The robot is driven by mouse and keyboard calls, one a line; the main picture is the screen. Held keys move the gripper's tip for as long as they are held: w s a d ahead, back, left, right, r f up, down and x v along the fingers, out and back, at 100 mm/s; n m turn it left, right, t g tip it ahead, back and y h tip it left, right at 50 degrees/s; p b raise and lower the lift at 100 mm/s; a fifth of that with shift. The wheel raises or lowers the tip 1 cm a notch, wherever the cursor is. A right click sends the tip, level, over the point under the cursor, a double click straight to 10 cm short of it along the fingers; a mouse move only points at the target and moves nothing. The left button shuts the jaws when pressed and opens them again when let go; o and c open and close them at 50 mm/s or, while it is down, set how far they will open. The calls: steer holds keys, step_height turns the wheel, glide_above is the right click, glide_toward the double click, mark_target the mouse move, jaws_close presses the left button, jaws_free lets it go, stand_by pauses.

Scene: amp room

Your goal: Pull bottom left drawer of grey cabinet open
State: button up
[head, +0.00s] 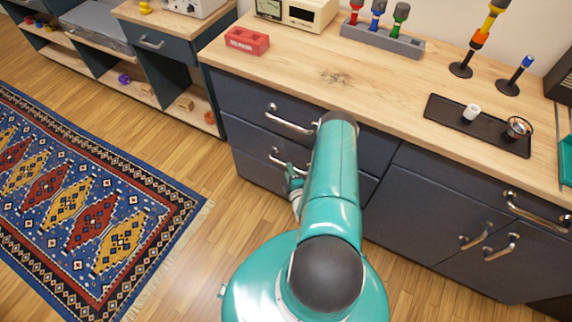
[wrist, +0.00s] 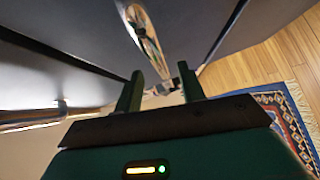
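The grey-blue cabinet (head: 410,215) stands under the wooden counter. Its upper left drawer (head: 245,98) has a metal bar handle (head: 290,122) and looks shut. The lower left drawer (head: 245,140) also looks shut; its metal handle (head: 280,160) is partly hidden by my arm. My gripper (head: 294,178) is low at this drawer front, close to that handle and mostly hidden behind my arm. In the wrist view my gripper (wrist: 161,80) has its two fingers apart, with a shiny handle (wrist: 148,38) beyond and between the fingertips. Contact cannot be told.
Another metal handle (wrist: 35,117) shows at left in the wrist view. Cabinet doors with handles (head: 474,237) are on the right. A patterned rug (head: 85,200) lies on the wooden floor at left. A red box (head: 247,40) and a black tray (head: 475,125) sit on the counter.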

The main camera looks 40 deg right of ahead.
steer(key=shift+x, duration=2.3)
steer(key=shift+r, duration=0.1)
jaws_close()
